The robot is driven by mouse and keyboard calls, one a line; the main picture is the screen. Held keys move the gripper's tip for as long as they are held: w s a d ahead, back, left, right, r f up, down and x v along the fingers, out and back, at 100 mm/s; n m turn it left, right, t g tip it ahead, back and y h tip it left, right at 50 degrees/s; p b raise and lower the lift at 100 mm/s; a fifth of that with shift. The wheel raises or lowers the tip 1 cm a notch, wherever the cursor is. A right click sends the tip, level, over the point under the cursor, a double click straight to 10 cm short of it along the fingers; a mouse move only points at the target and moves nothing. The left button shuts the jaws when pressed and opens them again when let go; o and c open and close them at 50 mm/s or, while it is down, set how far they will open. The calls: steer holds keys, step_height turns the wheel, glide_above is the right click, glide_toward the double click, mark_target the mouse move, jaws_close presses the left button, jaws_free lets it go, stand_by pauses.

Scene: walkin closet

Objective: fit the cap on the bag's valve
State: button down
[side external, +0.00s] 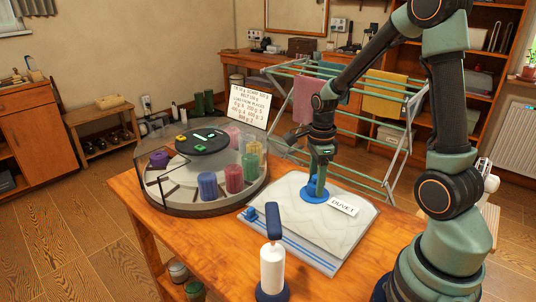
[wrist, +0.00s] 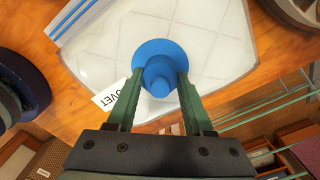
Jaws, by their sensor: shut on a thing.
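The blue cap (side external: 314,193), a wide disc with a knob, is over the middle of the pale flat bag (side external: 290,230). In the wrist view the cap (wrist: 158,50) sits between the two green fingers of my gripper (wrist: 159,78), which are shut on its knob. My gripper (side external: 319,178) points down at the bag (wrist: 215,45). The valve is hidden under the cap, and I cannot tell whether the cap touches or is seated on it. A white DUVET label (side external: 343,204) lies on the bag, right of the cap.
A white pump with a blue handle (side external: 272,262) stands at the table's front. A round clear-walled carousel (side external: 205,205) with coloured rolls is on the left. A small blue piece (side external: 250,213) sits at the bag's left edge. A drying rack (side external: 345,125) stands behind the table.

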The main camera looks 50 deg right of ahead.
steer(key=shift+c, duration=1)
jaws_free()
step_height(320, 180, up, 12)
steer(key=s+a+r+n+t, duration=0.2)
steer(key=a+n, duration=0.4)
steer(key=n, duration=0.6)
steer(key=s+a+r+n+t, duration=0.2)
steer(key=a+n, duration=0.5)
steer(key=n, duration=0.6)
steer(key=shift+r+t, duration=0.2)
steer(key=shift+t, duration=0.6)
